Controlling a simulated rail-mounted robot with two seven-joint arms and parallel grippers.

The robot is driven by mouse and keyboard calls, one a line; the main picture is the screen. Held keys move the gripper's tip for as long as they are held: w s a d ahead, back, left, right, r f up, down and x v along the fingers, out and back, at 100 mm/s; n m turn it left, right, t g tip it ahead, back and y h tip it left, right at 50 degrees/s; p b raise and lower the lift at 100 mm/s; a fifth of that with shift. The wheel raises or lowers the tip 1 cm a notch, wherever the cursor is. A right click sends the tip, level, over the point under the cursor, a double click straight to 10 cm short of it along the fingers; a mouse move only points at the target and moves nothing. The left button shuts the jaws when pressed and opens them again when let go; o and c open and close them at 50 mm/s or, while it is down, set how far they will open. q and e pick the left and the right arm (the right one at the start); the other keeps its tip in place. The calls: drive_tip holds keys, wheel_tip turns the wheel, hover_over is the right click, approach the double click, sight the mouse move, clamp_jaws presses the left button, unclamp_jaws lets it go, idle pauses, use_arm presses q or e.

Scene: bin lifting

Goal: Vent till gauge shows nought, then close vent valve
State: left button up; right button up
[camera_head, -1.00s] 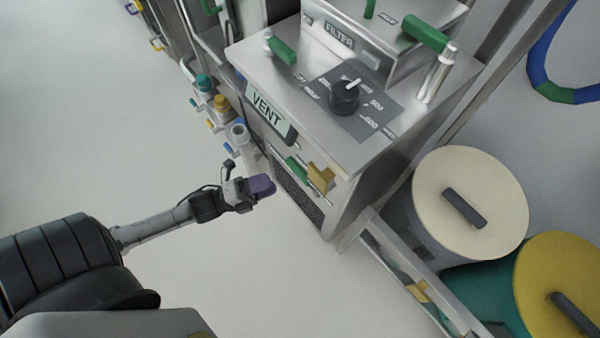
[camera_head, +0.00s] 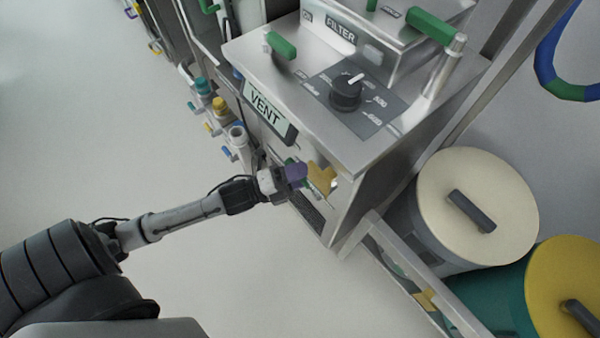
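A steel cabinet (camera_head: 362,148) carries a VENT sign (camera_head: 266,106) on its front edge. On top is a black round dial (camera_head: 346,94) with a white pointer among printed marks, too small to read surely. Below the sign, on the cabinet's front, is a yellow valve handle (camera_head: 320,180). A green handle beside it is mostly hidden behind my gripper. My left gripper (camera_head: 297,174), with purple fingertips, is at the front of the cabinet, right beside the yellow handle; I cannot tell whether it touches. Its opening cannot be made out. My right gripper is not in view.
A FILTER unit (camera_head: 352,36) with green handles stands behind the dial. Several capped fittings (camera_head: 220,106) line the left side. A cream-lidded drum (camera_head: 478,190) and a yellow-lidded drum (camera_head: 565,270) stand at the right, behind a metal rail (camera_head: 410,290). The floor (camera_head: 100,110) at left is clear.

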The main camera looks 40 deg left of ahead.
use_arm(q)
clamp_jaws()
idle(0.3)
idle(0.3)
